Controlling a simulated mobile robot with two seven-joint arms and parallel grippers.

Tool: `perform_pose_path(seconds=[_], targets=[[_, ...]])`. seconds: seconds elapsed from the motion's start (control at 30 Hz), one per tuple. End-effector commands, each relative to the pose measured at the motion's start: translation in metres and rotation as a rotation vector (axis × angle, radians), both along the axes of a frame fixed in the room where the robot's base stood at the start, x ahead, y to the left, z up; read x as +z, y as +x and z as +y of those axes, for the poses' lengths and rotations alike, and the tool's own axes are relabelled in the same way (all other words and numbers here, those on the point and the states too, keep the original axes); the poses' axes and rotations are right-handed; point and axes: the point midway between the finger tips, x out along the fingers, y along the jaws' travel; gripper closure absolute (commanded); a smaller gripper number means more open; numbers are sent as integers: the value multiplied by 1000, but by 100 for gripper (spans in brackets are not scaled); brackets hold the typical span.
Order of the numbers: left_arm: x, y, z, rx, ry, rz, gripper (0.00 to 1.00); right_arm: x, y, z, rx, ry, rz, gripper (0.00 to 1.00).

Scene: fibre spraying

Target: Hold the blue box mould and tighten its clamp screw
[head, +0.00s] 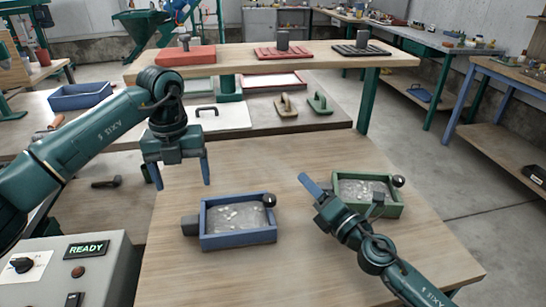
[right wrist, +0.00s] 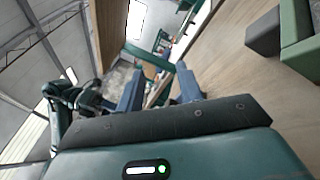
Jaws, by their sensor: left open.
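The blue box mould (head: 238,239) stands on the wooden table, filled with a grey, glossy material. A dark round knob (head: 269,200) is at its back right corner and a dark grey block (head: 190,225) at its left side. I cannot tell which part is the clamp screw. My left gripper (head: 181,178) is open and empty, pointing down above the table, behind and left of the blue mould. My right gripper (head: 340,188) is right of the blue mould, by the green mould's front left; its fingers stand apart and empty in the right wrist view (right wrist: 158,82).
A filled green box mould (head: 375,209) with a dark knob stands at the right; its edge shows in the right wrist view (right wrist: 303,55). A control box reading READY (head: 86,249) is front left. The table front is clear.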

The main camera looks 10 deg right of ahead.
Motion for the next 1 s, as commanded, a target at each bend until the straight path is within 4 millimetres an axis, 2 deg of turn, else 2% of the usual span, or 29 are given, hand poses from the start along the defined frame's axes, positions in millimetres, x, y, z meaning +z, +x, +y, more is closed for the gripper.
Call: perform_pose_path(seconds=[0.03, 0.1, 0.2, 0.3, 0.4, 0.5, 0.6, 0.73, 0.87, 1.0], targets=[[0, 0, 0, 0, 0, 0, 23, 15, 11, 19, 85, 21, -9, 64], [0, 0, 0, 0, 0, 0, 23, 29, 20, 49, 214, 44, 1, 64], [0, 0, 0, 0, 0, 0, 23, 39, 21, 102, 422, 31, 40, 64], [0, 0, 0, 0, 0, 0, 23, 43, 15, 150, 619, -22, 104, 64], [0, 0, 0, 0, 0, 0, 23, 42, 5, 187, 791, -110, 192, 64], [0, 0, 0, 0, 0, 0, 23, 38, -4, 212, 926, -228, 302, 64], [0, 0, 0, 0, 0, 0, 23, 30, -11, 223, 1017, -372, 437, 64], [0, 0, 0, 0, 0, 0, 23, 22, -13, 217, 1052, -586, 637, 64], [0, 0, 0, 0, 0, 0, 23, 23, -4, 190, 980, -806, 852, 64], [0, 0, 0, 0, 0, 0, 23, 37, 10, 150, 813, -995, 1059, 64]])
